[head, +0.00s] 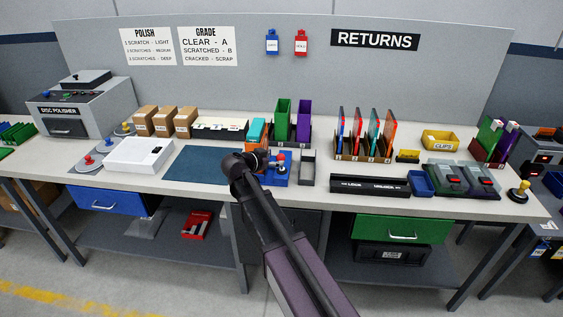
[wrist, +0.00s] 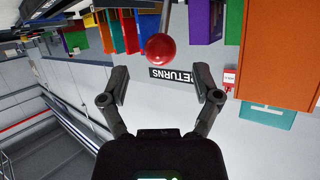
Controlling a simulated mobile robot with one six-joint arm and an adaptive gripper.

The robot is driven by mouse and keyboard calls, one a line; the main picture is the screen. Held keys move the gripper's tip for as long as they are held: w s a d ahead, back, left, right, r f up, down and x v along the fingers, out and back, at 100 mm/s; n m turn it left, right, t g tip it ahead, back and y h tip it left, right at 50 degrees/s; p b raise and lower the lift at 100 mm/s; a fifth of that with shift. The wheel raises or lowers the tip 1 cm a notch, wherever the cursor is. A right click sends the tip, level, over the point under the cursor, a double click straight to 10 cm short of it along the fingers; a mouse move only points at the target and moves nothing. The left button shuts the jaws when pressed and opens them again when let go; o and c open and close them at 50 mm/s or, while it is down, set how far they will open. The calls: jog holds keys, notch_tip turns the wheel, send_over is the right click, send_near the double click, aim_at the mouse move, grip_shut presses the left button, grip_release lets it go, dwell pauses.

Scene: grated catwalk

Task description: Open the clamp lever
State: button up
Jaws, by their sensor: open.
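The clamp lever shows in the wrist view as a red ball knob (wrist: 160,47) on a grey stem. In the head view a small red knob (head: 281,158) stands on a blue fixture (head: 280,181) at the middle of the bench, and it looks like the same lever. My gripper (wrist: 161,82) is open and empty. The knob appears just beyond the fingertips, between their lines, with no visible contact. In the head view my arm hides part of the fixture, and the fingers are hard to make out.
A blue-grey mat (head: 205,165) lies left of the fixture, and a white tray (head: 137,155) farther left. Green and purple holders (head: 304,122) stand behind. A grey bin (head: 308,168) and a long black box (head: 369,186) are to the right. An orange block (wrist: 278,55) fills the wrist view's right.

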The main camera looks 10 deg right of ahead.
aim_at(278, 157)
jog(key=shift+b+x, duration=0.6)
jog(key=shift+x, duration=1.6)
grip_shut()
jog(key=shift+r, duration=0.1)
